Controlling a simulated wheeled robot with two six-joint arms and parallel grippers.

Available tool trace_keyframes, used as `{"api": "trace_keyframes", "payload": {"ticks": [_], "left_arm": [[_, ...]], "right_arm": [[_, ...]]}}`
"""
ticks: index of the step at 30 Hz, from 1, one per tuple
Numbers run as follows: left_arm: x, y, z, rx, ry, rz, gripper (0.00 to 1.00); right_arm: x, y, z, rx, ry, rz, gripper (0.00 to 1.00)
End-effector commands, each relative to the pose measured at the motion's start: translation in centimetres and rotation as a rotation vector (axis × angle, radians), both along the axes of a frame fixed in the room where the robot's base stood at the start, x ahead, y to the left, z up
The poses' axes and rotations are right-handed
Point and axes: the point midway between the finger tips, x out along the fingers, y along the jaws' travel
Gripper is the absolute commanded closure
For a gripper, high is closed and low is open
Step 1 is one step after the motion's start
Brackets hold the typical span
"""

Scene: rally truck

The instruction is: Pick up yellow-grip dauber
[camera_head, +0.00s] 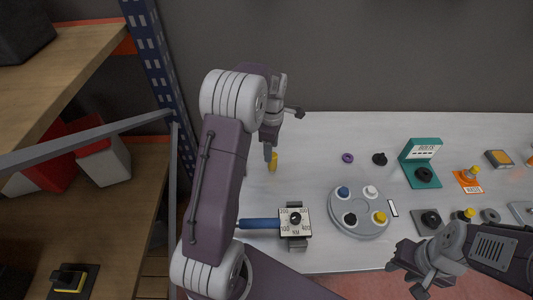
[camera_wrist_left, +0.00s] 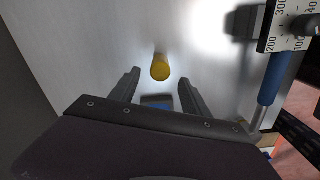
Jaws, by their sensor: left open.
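The yellow-grip dauber (camera_head: 272,162) appears as a small yellow upright piece on the light worktop, near the back left. My left gripper (camera_head: 272,143) is above and beside it in the head view. In the left wrist view the yellow grip (camera_wrist_left: 160,67) shows just beyond the tips of the open left gripper (camera_wrist_left: 160,84), roughly centred between the fingers. Nothing is held there. The dauber's lower part is hidden. My right gripper (camera_head: 405,278) is open and empty at the front right edge.
A torque wrench with a blue handle (camera_head: 259,224) lies in front of the dauber. A round grey tray (camera_head: 359,228) with several coloured pots stands to the right. A teal stand (camera_head: 421,150) is further right. Shelving (camera_head: 60,85) and a blue upright (camera_head: 152,60) border the left.

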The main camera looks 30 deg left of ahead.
Motion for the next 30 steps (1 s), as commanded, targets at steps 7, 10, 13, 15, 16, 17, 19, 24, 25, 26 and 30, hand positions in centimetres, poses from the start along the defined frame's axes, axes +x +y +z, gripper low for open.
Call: {"api": "trace_keyframes", "payload": {"ticks": [7, 10, 13, 15, 16, 17, 19, 24, 25, 26, 30], "left_arm": [[-0.3, 0.5, -0.8, -0.003, 0.012, 0.012, 0.45], [-0.3, 0.4, -2.5, -0.003, 0.012, 0.012, 0.45], [-0.3, 0.4, -3.6, -0.003, 0.011, 0.012, 0.45], [-0.2, 0.4, -4.0, -0.002, 0.009, 0.012, 0.45], [-0.2, 0.4, -4.0, -0.002, 0.008, 0.012, 0.45], [-0.2, 0.4, -4.1, -0.002, 0.008, 0.012, 0.45], [-0.1, 0.4, -4.7, -0.003, 0.011, 0.011, 0.45], [0.3, 0.3, -7.9, -0.003, 0.013, 0.011, 0.45], [0.3, 0.3, -8.3, -0.003, 0.011, 0.011, 0.45], [0.3, 0.3, -8.6, -0.003, 0.011, 0.011, 0.45], [0.3, 0.3, -9.2, -0.002, 0.008, 0.011, 0.45]], "right_arm": [[0.0, 0.0, 0.3, 0.0, 0.0, 0.0, 0.64], [0.0, 0.0, 0.4, 0.0, 0.0, 0.0, 0.64], [0.0, 0.0, 0.5, 0.0, 0.0, 0.0, 0.64], [0.0, 0.0, 0.5, 0.0, 0.0, 0.0, 0.64], [0.0, 0.0, 0.5, 0.0, 0.0, 0.0, 0.64], [0.0, 0.0, 0.5, 0.0, 0.0, 0.0, 0.64], [0.0, 0.0, 0.7, 0.0, 0.0, 0.0, 0.64], [0.0, 0.0, 1.2, 0.0, 0.0, 0.0, 0.64], [0.0, 0.0, 1.2, 0.0, 0.0, 0.0, 0.64], [0.0, 0.0, 1.2, 0.0, 0.0, 0.0, 0.64], [0.0, 0.0, 1.2, 0.0, 0.0, 0.0, 0.64]]}}
